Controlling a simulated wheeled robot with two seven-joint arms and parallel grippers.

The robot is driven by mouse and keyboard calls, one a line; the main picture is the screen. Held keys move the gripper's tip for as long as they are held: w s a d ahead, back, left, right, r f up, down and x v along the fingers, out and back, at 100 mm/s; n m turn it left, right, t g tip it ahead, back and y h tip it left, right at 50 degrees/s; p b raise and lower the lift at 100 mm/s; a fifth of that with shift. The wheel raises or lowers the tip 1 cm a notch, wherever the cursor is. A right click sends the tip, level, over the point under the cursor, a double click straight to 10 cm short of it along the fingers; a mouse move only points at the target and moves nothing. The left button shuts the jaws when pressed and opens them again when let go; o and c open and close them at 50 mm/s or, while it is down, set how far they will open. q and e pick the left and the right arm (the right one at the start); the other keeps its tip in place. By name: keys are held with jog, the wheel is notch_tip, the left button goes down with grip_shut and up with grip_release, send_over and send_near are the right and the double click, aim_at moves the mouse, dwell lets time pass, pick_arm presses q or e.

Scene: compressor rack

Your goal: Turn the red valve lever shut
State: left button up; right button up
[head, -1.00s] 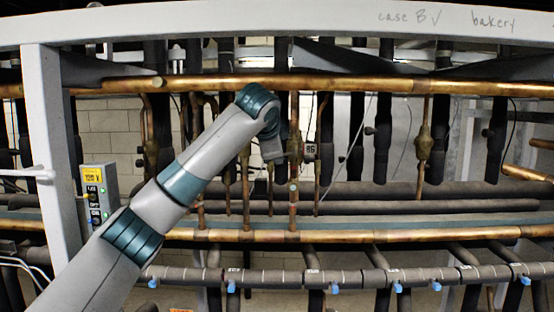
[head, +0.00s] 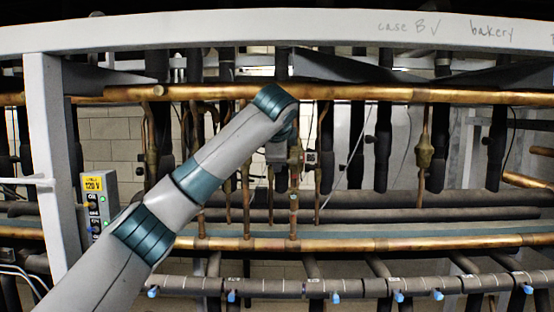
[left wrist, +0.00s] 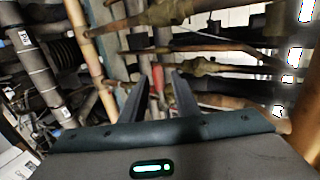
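The red valve lever (left wrist: 157,80) shows in the left wrist view as a small red handle between the two dark fingers of my left gripper (left wrist: 160,84). The fingers are apart, with a gap on both sides of the lever; I cannot tell whether either touches it. In the head view my left arm reaches in front of the copper pipes at the centre, and its wrist hides the lever and the fingers. My right gripper is in neither view.
Brass-fitted vertical pipes (head: 424,150) stand to the right. A grey control box (head: 100,200) is on the left post (head: 50,150). Blue-tagged insulated pipes (head: 280,287) cross the front.

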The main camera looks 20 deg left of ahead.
pick_arm(q)
jog(key=shift+s, duration=0.1)
dwell(0.3)
jog(key=b+v, duration=0.8)
jog(key=v, duration=0.9)
jog(key=shift+b, duration=0.4)
jog(key=shift+d+r, duration=0.1)
